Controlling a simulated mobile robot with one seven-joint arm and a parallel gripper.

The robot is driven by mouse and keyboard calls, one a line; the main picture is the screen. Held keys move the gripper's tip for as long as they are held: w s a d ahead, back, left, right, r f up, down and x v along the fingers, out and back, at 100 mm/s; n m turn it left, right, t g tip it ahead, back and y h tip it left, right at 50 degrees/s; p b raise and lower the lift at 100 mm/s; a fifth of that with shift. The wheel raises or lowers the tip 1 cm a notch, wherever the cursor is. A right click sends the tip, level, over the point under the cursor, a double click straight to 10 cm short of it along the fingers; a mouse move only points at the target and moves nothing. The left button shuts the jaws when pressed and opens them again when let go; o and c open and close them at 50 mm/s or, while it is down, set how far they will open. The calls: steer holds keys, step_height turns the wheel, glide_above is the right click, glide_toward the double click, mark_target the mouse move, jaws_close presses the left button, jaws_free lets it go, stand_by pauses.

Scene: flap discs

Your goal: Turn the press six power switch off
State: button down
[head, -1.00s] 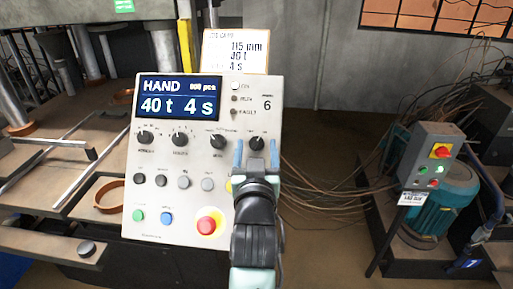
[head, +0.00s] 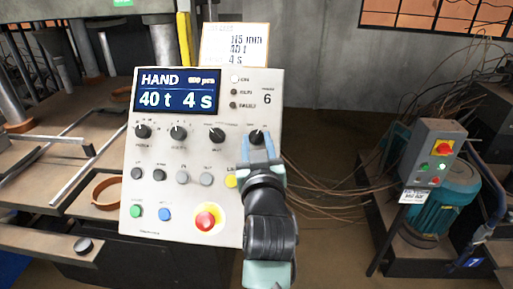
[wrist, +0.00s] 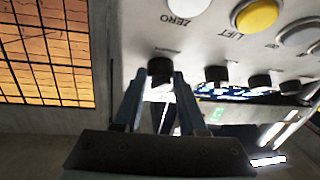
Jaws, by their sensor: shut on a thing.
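The press six control panel (head: 205,190), marked with a 6, stands in the middle of the head view. Its display (head: 178,91) is lit and reads HAND, 40 t, 4 s. A black rotary knob (head: 257,136) sits at the right end of its knob row; its label is too small to read. My gripper (head: 258,146) is shut on this knob, one finger on each side. In the wrist view the knob (wrist: 160,67) shows between the fingertips (wrist: 160,79). My fingers partly hide the knob, and I cannot tell where its pointer stands.
More knobs (head: 179,133), several buttons and a red emergency stop (head: 208,216) on a yellow ring lie left of my gripper. A grey box with a red-and-yellow switch (head: 442,148) stands at the right by a teal motor (head: 440,205). Loose cables hang between them.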

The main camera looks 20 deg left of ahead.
steer(key=n+b, duration=0.1)
steer(key=n+g+y+b, duration=0.1)
steer(key=n+b, duration=0.1)
steer(key=b, duration=0.1)
steer(key=shift+w+d+f+n+g+y, duration=0.15)
steer(key=shift+d+f+n+g+y, duration=0.15)
steer(key=shift+y, duration=0.1)
steer(key=n+g+b, duration=0.1)
steer(key=n+g+y+b, duration=0.1)
steer(key=n+b, duration=0.1)
steer(key=shift+r+n, duration=0.2)
steer(key=shift+n, duration=0.1)
steer(key=n+g+b, duration=0.1)
steer(key=n+g+y+b, duration=0.1)
steer(key=n, duration=0.1)
steer(key=shift+w+d+r, duration=0.1)
steer(key=shift+w+r, duration=0.05)
steer(key=shift+r, duration=0.05)
steer(key=shift+r+n+g+b, duration=0.2)
steer(key=shift+n+g+b, duration=0.15)
steer(key=shift+n+g, duration=0.85)
steer(key=shift+w+n, duration=0.1)
steer(key=shift+n, duration=0.4)
steer(key=shift+c, duration=2.3)
jaws_free()
